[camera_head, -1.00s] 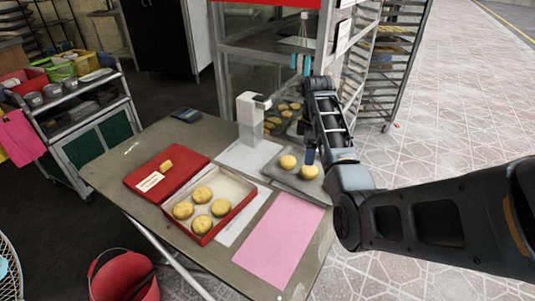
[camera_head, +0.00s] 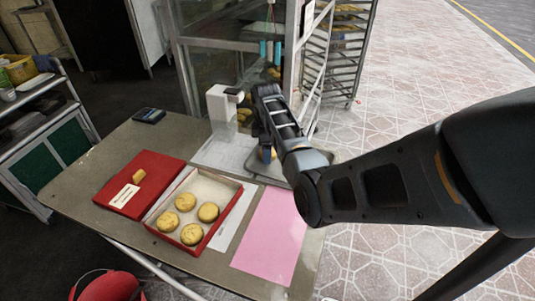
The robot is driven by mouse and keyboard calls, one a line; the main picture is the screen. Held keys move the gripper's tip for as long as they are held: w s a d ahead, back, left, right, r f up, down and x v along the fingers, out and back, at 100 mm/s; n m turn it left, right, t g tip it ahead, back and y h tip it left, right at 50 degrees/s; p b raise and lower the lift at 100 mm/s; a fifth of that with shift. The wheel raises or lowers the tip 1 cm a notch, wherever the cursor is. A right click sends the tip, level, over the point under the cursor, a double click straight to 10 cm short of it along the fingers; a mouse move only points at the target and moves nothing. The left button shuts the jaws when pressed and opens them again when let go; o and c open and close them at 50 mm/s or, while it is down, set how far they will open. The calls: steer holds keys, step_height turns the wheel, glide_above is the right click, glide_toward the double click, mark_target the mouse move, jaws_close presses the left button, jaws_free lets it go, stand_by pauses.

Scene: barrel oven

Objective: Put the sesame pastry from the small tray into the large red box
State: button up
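The small grey tray (camera_head: 256,167) lies at the back right of the table, mostly hidden behind my arm. A bit of golden pastry (camera_head: 270,154) shows at my gripper's lower end, over the tray; the rest is covered. My gripper (camera_head: 266,148) points down at the tray, and its fingers are too small and hidden to tell open from shut. The large red box (camera_head: 227,222) stands open at the table's middle, left of the tray. It holds several round golden pastries (camera_head: 190,234), with bare white lining at its back part.
The red lid (camera_head: 160,172) with a white label and a small yellow piece lies left of the box. A pink sheet (camera_head: 272,240) lies right of it. A white device (camera_head: 222,112) stands behind on the table (camera_head: 85,190). A glass cabinet (camera_head: 215,60) rises behind.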

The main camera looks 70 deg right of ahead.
steer(key=shift+f, duration=0.4)
steer(key=c, duration=0.8)
steer(key=shift+r, duration=0.15)
step_height(320, 180, up, 4)
steer(key=shift+d+r, duration=0.1)
steer(key=s+d+r, duration=0.2)
steer(key=d, duration=0.1)
steer(key=s+d+r+b, duration=0.1)
steer(key=s+d+r, duration=0.1)
steer(key=d, duration=0.1)
steer(key=s+d+r+b, duration=0.1)
steer(key=s+d+r, duration=0.1)
steer(key=d, duration=0.2)
steer(key=shift+r, duration=0.3)
